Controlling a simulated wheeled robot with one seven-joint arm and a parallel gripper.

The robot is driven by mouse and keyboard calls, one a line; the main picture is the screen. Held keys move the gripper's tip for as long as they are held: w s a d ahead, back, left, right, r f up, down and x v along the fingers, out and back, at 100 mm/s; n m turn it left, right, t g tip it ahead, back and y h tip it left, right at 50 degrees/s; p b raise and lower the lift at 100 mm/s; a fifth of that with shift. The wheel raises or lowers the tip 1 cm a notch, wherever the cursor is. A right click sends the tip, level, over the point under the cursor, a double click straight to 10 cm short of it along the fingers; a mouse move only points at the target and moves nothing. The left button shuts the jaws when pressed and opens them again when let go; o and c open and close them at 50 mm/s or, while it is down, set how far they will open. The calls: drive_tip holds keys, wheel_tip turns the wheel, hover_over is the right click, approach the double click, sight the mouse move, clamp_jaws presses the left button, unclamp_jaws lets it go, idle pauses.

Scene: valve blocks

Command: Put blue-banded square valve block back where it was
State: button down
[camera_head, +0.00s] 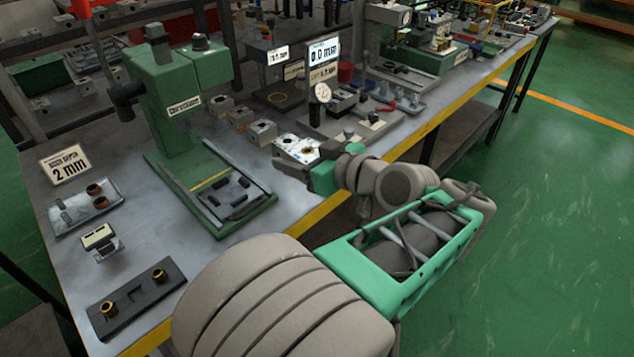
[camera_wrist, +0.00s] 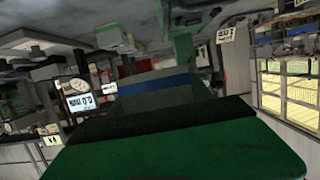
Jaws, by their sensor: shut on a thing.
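My gripper (camera_head: 304,168) is at the front edge of the bench in the head view, shut on the blue-banded square valve block. In the wrist view, the block (camera_wrist: 165,86) shows as a grey body with a blue band, just beyond the dark pad and green finger of my gripper (camera_wrist: 180,150). In the head view, a pale block with a dark-gold hole (camera_head: 300,149) shows right behind the fingers; I cannot tell whether it is the held one. The held block's underside and its contact with the bench are hidden.
Several grey valve blocks (camera_head: 240,117) stand in a row to the left of my gripper. A green press (camera_head: 168,105) stands further left. A gauge stand (camera_head: 322,105) with display signs is behind. Bare bench (camera_head: 290,198) lies between press and gripper.

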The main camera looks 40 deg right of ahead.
drive_tip(key=shift+s+d+f, duration=0.1)
drive_tip(key=shift+d+f, duration=0.1)
drive_tip(key=w+d+f+b, duration=0.1)
drive_tip(key=w+d+f, duration=0.1)
drive_tip(key=d, duration=0.1)
drive_tip(key=w+d+f+b, duration=0.1)
drive_tip(key=w+d+f, duration=0.2)
drive_tip(key=w+d+f+b, duration=0.1)
drive_tip(key=w+d+f, duration=0.2)
drive_tip(key=shift+w+d+f, duration=0.2)
drive_tip(key=shift+d+f, duration=0.05)
drive_tip(key=shift+d, duration=0.05)
drive_tip(key=shift+w+d+f, duration=0.15)
drive_tip(key=shift+w+f, duration=0.05)
drive_tip(key=shift+f, duration=0.05)
drive_tip(key=shift+w+d+f+b, duration=0.1)
drive_tip(key=shift+f+b, duration=0.2)
drive_tip(key=shift+f, duration=0.6)
drive_tip(key=shift+w+d+f+b, duration=0.1)
drive_tip(key=shift+f+b, duration=0.15)
drive_tip(key=shift+f, duration=0.6)
drive_tip(key=shift+s, duration=0.1)
